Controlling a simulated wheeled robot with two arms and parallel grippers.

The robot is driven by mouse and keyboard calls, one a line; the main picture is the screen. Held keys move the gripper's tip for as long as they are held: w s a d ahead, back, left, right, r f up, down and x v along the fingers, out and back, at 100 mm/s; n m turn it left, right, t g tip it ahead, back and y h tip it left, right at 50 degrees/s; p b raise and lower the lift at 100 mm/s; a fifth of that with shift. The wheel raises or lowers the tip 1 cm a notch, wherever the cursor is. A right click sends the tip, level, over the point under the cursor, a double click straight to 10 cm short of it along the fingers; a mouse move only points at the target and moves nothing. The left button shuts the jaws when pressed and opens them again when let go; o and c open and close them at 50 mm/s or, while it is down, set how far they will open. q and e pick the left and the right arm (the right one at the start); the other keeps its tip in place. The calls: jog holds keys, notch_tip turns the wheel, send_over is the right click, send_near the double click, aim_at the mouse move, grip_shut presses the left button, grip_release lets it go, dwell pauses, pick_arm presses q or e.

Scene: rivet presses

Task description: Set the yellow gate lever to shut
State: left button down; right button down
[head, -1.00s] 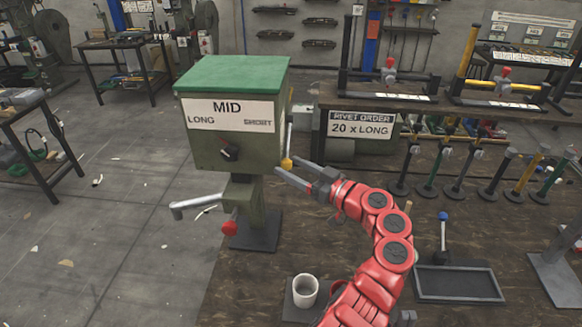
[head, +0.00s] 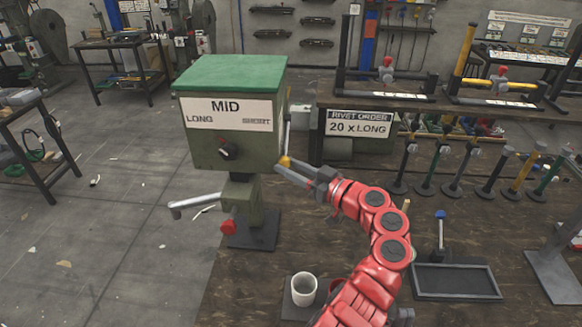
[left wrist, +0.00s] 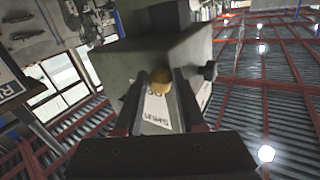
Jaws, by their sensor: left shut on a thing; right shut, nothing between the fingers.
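The yellow gate lever's ball knob (head: 284,162) is at the low end of a pale rod on the right side of the green-topped press (head: 236,115). The rod hangs down from the side of the press housing. My left gripper (head: 281,166), on the red arm, is shut on the yellow knob. In the left wrist view the knob (left wrist: 159,76) sits between the two finger ends, with the press housing behind it. The fingers hide part of the knob in the head view. My right gripper is not in view.
A white cup (head: 304,287), a dark tray (head: 455,281) and a row of several upright tools (head: 487,175) stand on the bench.

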aim_at(278, 140)
pick_arm(q)
jog(key=shift+w+d+r, duration=0.1)
jog(key=shift+d+r, duration=0.05)
jog(key=shift+r, duration=0.05)
dwell(0.5)
jog(key=r+b, duration=0.1)
jog(key=b, duration=0.2)
jog(key=shift+s, duration=0.35)
jog(key=shift+r+b, duration=0.25)
jog(key=shift+b, duration=0.05)
jog(key=shift+s+r, duration=0.1)
jog(key=shift+r, duration=0.3)
jog(key=shift+s+r+b, duration=0.25)
jog(key=shift+r+b, duration=0.15)
jog(key=shift+r, duration=0.1)
jog(key=shift+s+r+b, duration=0.2)
jog(key=shift+r+b, duration=0.15)
jog(key=shift+r, duration=0.15)
jog(key=shift+r+b, duration=0.6)
jog(key=shift+r, duration=0.8)
jog(key=c, duration=1)
grip_release()
jog(key=shift+d, duration=0.15)
jog(key=o, duration=0.5)
jog(key=shift+a, duration=0.2)
